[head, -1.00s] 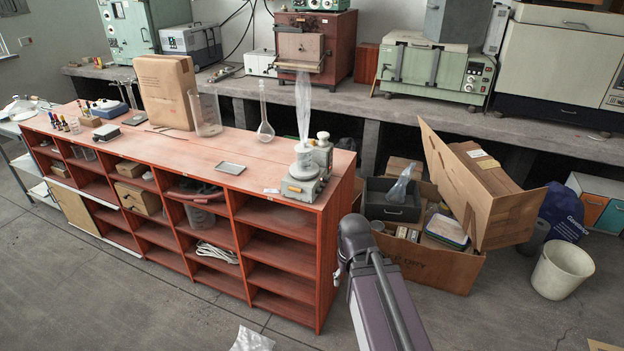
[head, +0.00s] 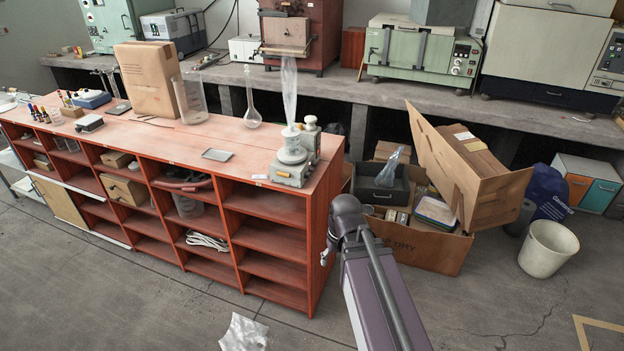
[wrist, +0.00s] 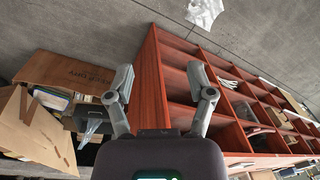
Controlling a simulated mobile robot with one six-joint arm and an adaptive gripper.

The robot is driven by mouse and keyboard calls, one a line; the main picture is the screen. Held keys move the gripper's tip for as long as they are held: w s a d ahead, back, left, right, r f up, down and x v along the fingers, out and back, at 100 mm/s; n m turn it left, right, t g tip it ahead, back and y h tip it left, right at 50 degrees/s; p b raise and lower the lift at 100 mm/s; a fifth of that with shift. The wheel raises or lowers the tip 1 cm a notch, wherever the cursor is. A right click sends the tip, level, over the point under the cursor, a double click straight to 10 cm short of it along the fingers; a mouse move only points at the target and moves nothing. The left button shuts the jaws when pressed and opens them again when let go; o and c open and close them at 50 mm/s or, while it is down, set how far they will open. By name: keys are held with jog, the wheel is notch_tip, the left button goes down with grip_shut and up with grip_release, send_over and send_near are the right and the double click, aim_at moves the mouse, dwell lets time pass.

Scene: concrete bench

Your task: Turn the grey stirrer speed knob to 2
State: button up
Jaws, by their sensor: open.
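The grey stirrer (head: 292,172) stands on the right end of the red bench top in the head view, with a clear tall glass vessel above it. Its front face is small, and I cannot make out the speed knob or its setting. My gripper is mostly hidden behind my own arm in the head view, low beside the bench's right end, below the stirrer's level and apart from it. In the wrist view my gripper (wrist: 160,78) is open and empty, its fingers spread toward the bench's shelves. The stirrer is not visible in the wrist view.
The red bench (head: 235,160) has open shelves below. A flask (head: 252,118), a beaker (head: 190,105) and a small tray (head: 217,155) stand on it. A cardboard box (head: 425,245) with raised flaps stands right of my arm. A plastic bag (head: 244,332) lies on the floor.

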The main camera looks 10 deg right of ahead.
jog(key=w+a+f+y+b, duration=0.1)
jog(key=w+f+y+b, duration=0.25)
jog(key=w, duration=0.45)
jog(key=t+y+b, duration=0.9)
jog(key=y+b, duration=0.2)
jog(key=b, duration=0.2)
send_near(310, 176)
jog(key=v, duration=0.5)
jog(key=shift+w+n, duration=0.25)
jog(key=shift+n, duration=0.05)
jog(key=shift+w+a, duration=0.1)
jog(key=shift+a, duration=0.05)
jog(key=x, duration=1.3)
jog(key=shift+a, duration=0.25)
